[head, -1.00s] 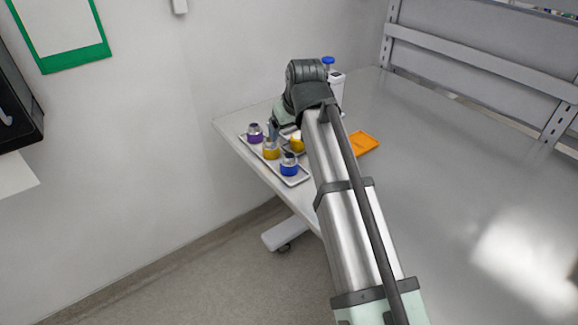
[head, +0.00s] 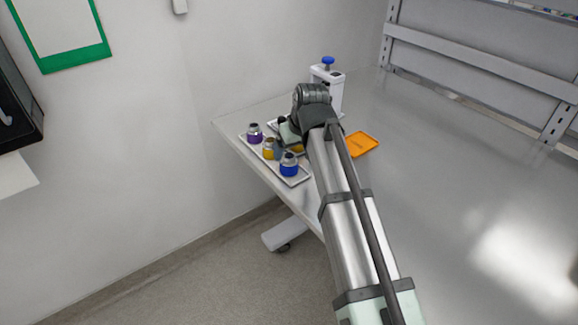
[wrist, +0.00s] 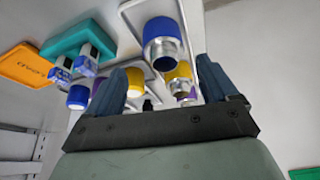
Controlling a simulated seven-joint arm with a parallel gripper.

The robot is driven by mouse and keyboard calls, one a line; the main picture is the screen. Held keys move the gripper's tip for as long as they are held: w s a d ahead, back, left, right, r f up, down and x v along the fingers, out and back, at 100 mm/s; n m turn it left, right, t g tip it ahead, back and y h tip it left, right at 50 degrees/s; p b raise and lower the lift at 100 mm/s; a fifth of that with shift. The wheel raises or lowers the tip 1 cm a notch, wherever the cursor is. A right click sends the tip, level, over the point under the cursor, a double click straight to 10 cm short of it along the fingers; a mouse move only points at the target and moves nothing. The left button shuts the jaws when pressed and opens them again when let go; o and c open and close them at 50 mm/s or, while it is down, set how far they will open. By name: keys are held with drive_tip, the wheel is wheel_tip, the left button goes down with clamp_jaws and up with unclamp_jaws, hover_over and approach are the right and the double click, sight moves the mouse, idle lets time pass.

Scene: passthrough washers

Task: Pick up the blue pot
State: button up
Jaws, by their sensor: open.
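The blue pot (head: 289,168) has a blue band and a silver neck. It stands at the near end of a narrow tray (head: 304,179), in line with a yellow pot (head: 269,150) and a purple pot (head: 254,136). In the wrist view the blue pot (wrist: 161,38) appears large, just beyond my open gripper (wrist: 160,66), across the gap between the two dark blue fingers. Nothing is held. In the head view my gripper (head: 278,146) is low by the yellow pot, partly hidden behind my wrist.
A second tray behind holds more pots, including a blue one (wrist: 78,96), mostly hidden by my arm in the head view. An orange tray (head: 362,144) and a white dispenser with a blue top (head: 328,85) stand nearby. The table's right side is clear.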

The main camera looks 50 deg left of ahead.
sight(289, 160)
drive_tip(key=shift+s+x, duration=0.15)
drive_tip(key=shift+x, duration=1.15)
drive_tip(key=shift+s+x, duration=0.2)
drive_tip(key=shift+x, duration=1.1)
drive_tip(key=shift+d+f, duration=0.1)
drive_tip(key=shift+d, duration=0.05)
drive_tip(key=shift+c, duration=0.2)
drive_tip(key=c, duration=1.2)
